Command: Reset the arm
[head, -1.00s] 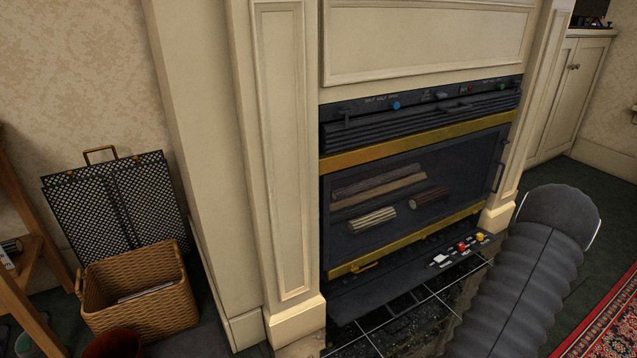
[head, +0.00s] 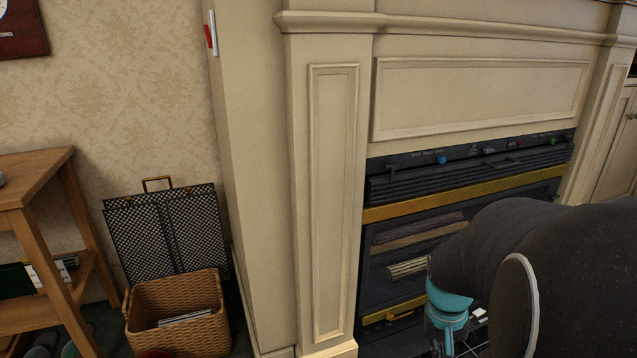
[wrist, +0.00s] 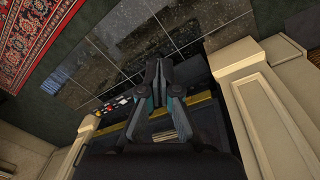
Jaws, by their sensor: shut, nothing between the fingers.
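My gripper (wrist: 160,72) shows in the middle of the wrist view, its two dark fingers together with nothing between them. It points toward the dark tiled hearth, in front of the fireplace. In the head view my dark arm fills the lower right and covers part of the fireplace front (head: 410,245). A teal part of my wrist shows at the bottom there. The fingertips are not clear in that view.
The cream mantel surround (head: 332,200) frames the fireplace. A wicker basket (head: 150,335) and black mesh screen (head: 150,235) stand left of it, beside a wooden shelf unit (head: 45,185). In the wrist view a red patterned rug (wrist: 40,40) lies beyond the tiled hearth (wrist: 150,25).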

